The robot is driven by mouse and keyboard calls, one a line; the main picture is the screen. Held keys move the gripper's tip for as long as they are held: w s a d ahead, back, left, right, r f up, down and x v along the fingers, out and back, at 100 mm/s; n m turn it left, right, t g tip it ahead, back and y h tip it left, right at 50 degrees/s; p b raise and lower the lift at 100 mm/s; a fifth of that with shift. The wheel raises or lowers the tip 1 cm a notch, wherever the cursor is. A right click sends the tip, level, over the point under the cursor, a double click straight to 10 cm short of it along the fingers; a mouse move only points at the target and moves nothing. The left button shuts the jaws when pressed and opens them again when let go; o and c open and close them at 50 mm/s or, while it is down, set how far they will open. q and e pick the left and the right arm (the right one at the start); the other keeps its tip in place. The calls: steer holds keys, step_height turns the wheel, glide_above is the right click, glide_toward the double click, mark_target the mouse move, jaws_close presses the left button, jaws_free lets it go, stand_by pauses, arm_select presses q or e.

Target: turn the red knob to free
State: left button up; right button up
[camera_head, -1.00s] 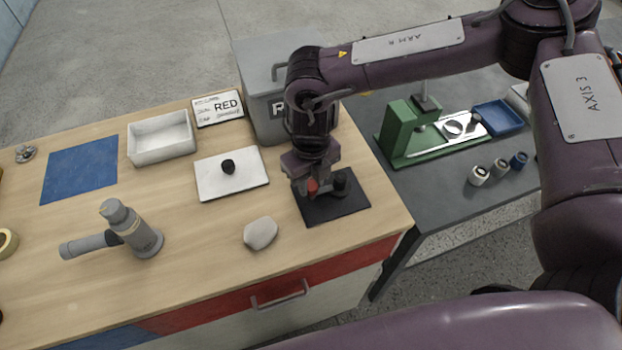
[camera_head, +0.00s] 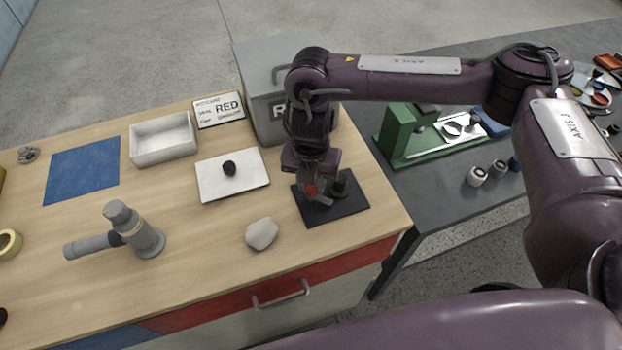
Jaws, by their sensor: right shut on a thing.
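The red knob (camera_head: 311,190) stands on a black base plate (camera_head: 346,209) near the right end of the wooden table, with a black post (camera_head: 341,182) beside it. My right gripper (camera_head: 315,195) comes down over the plate from above and is shut on the red knob. The fingers hide most of the knob, and I cannot read any marking near it. My left gripper is not in view.
A grey stone-like lump (camera_head: 262,234) lies left of the plate. A white plate with a black knob (camera_head: 229,168), a white tray (camera_head: 162,139), a RED sign (camera_head: 219,110) and a grey bin (camera_head: 262,90) stand behind. A grey cylinder tool (camera_head: 139,232) stands at left.

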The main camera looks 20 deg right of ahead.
steer(key=m, duration=0.1)
steer(key=m+p, duration=0.1)
steer(key=m, duration=0.1)
steer(key=m+p, duration=0.1)
steer(key=shift+r+m, duration=0.25)
steer(key=shift+m, duration=0.05)
steer(key=shift+w+f+m+p, duration=0.1)
steer(key=shift+m+p, duration=1.4)
steer(key=shift+m, duration=0.4)
steer(key=o, duration=1)
steer(key=shift+f, duration=0.1)
steer(key=shift+r+p, duration=0.5)
steer(key=shift+r, duration=3.45)
